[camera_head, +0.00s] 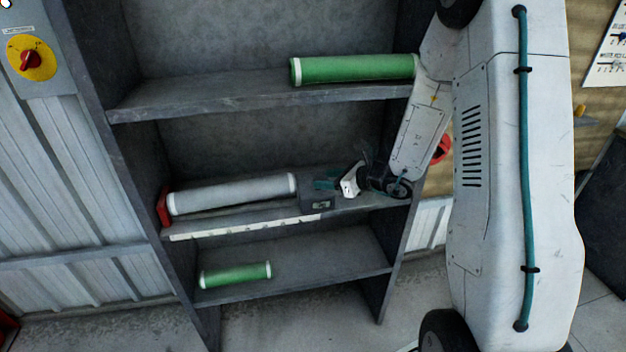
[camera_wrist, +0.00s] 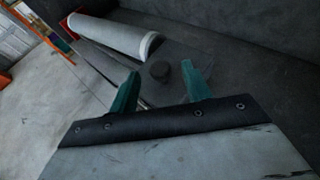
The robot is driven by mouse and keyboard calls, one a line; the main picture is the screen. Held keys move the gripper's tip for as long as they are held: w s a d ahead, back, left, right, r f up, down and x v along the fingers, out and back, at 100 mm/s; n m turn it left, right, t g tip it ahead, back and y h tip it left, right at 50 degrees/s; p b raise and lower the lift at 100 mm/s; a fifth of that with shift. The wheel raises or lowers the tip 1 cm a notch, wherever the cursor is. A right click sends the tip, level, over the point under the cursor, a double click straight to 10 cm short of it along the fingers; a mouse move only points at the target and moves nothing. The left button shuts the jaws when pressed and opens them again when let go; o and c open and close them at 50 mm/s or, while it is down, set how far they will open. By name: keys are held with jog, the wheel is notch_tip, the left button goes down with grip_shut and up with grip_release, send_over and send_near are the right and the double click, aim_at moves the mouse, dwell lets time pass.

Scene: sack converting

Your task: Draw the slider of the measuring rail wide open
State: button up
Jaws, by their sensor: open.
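The measuring rail (camera_head: 245,228) runs along the front of the middle shelf, a pale strip with dark marks. Its dark grey slider (camera_head: 316,197) stands at the right end of a grey roll, with a small display on its front. My gripper (camera_head: 325,181) is at the slider's right side.
The grey roll (camera_head: 232,194) lies on the middle shelf, its left end by a red end stop (camera_head: 163,206). A green roll (camera_head: 355,69) lies on the shelf above, and a smaller green roll (camera_head: 235,274) lies below. Shelf uprights stand on both sides.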

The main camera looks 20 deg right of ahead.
aim_at(319, 179)
jog(key=shift+x, duration=2.75)
